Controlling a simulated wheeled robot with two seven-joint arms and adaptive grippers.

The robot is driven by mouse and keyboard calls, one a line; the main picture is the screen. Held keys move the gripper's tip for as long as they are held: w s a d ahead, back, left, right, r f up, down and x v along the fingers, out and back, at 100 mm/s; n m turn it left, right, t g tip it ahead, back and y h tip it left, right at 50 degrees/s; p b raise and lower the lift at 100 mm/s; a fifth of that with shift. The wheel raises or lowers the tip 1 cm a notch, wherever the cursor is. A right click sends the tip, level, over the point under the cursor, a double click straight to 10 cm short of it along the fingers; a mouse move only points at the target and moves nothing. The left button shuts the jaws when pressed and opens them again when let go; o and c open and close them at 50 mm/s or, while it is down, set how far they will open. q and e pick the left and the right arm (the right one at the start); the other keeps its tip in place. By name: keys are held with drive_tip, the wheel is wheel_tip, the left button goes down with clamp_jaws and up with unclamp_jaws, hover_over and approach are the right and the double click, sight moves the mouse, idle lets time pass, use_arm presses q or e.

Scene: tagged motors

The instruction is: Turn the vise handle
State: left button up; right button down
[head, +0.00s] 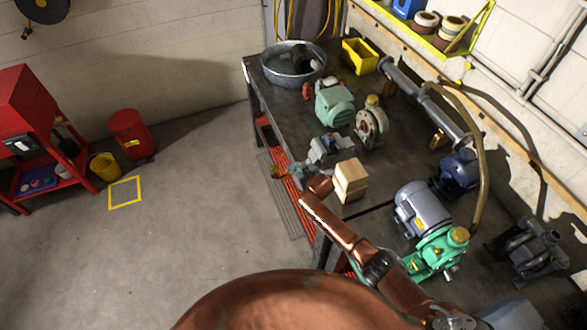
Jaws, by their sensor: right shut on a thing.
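The grey vise (330,148) is mounted near the left edge of the dark workbench (385,185). My right arm reaches in from the lower right, over the bench edge. My right gripper (294,171) is at the vise's front left side, just off the bench edge, and is shut on the vise handle. The handle is small here and mostly hidden by the gripper, so its angle cannot be told. My left gripper is not in view.
Wooden blocks (350,180) stand right beside my right wrist. A grey motor (422,208) and a green pump (436,252) stand close to my forearm. A green motor (335,105) and a metal tub (293,63) are behind the vise.

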drive_tip(key=shift+w+d, duration=0.1)
drive_tip(key=shift+d, duration=0.15)
drive_tip(key=c, duration=2)
unclamp_jaws()
drive_tip(key=shift+a, duration=0.1)
drive_tip(key=v, duration=1.2)
